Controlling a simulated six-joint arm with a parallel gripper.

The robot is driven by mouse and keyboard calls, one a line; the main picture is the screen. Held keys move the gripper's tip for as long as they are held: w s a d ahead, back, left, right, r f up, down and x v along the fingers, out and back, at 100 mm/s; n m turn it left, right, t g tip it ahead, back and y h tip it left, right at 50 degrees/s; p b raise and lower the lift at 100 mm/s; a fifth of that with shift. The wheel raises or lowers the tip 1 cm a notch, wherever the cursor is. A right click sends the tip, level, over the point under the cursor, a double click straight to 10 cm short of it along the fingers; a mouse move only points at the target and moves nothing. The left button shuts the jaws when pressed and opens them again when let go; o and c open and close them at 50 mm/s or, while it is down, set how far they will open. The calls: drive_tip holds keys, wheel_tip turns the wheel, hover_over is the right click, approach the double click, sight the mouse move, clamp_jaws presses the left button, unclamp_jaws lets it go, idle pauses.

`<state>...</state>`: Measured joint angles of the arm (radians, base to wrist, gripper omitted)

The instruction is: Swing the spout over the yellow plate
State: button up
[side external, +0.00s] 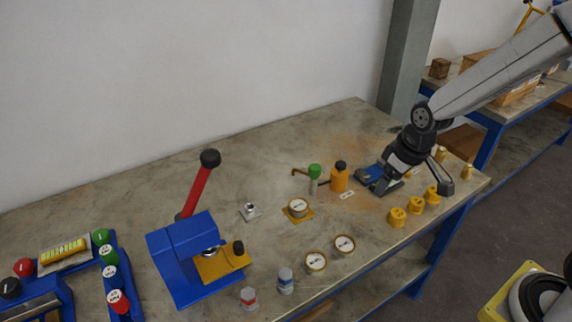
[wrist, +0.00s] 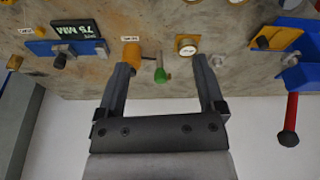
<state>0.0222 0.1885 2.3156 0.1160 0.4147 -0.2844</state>
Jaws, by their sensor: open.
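The spout (side external: 300,171) is a thin brown arm on a short post with a green top (side external: 314,170). In the side view it points left, toward the wall, and is not over the yellow plate. The green top also shows in the wrist view (wrist: 160,75), between my fingers in the picture. The yellow plate (side external: 299,220) lies nearer the table's front, with a round white-faced vessel on it. This vessel shows in the wrist view (wrist: 186,42). My gripper (side external: 410,183) is open and empty, to the right of the spout, beyond the orange bottle.
An orange bottle (side external: 339,178) stands close to the right of the green-topped post. Several yellow pieces (side external: 415,205) stand near the right front. A blue press (side external: 184,262) with a red lever is at left. Bare table lies behind the spout.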

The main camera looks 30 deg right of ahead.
drive_tip(key=w+f+n+y, duration=0.1)
drive_tip(key=w+f+n, duration=0.15)
drive_tip(key=w, duration=0.95)
drive_tip(key=n+y, duration=0.2)
drive_tip(key=n, duration=0.3)
hover_over(316, 166)
drive_tip(key=s+d, duration=0.2)
wheel_tip(316, 166, down, 4)
drive_tip(key=shift+a+r+t, duration=0.1)
drive_tip(key=shift+r+t, duration=0.15)
drive_tip(key=shift+t, duration=0.05)
drive_tip(key=shift+f, duration=0.1)
drive_tip(key=shift+x, duration=3.8)
clamp_jaws()
